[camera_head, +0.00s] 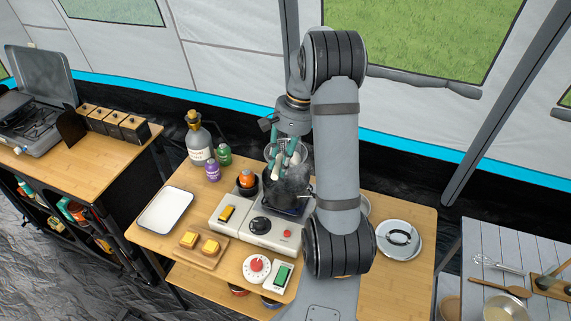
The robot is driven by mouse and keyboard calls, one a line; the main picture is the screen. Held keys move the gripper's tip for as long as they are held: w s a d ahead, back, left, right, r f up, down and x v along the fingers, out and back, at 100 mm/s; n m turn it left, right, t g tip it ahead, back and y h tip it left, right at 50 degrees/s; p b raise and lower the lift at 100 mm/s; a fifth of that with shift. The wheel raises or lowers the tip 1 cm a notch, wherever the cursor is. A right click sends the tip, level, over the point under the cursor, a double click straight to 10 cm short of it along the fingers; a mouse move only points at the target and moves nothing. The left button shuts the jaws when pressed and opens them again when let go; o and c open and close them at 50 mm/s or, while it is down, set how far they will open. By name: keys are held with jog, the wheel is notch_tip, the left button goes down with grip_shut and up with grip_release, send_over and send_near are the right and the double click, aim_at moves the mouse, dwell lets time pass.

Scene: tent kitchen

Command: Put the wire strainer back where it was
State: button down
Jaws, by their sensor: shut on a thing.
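The wire strainer (270,153) shows as a grey mesh bowl just behind and around my gripper's fingers, above the back of the dark pot (283,194). My gripper (284,168) points down over the pot, with its teal fingers closed on the strainer. The exact grip point is hard to make out, and the strainer's handle is not clearly visible. The pot stands on the white camping stove (259,226). Faint steam seems to hang over its right side. My arm hides part of the table to the right of the pot.
A grey bottle (200,143) and small purple and green bottles stand back left. Little table is clear.

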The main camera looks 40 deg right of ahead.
jog(key=shift+r+p, duration=0.55)
jog(key=shift+r, duration=0.6)
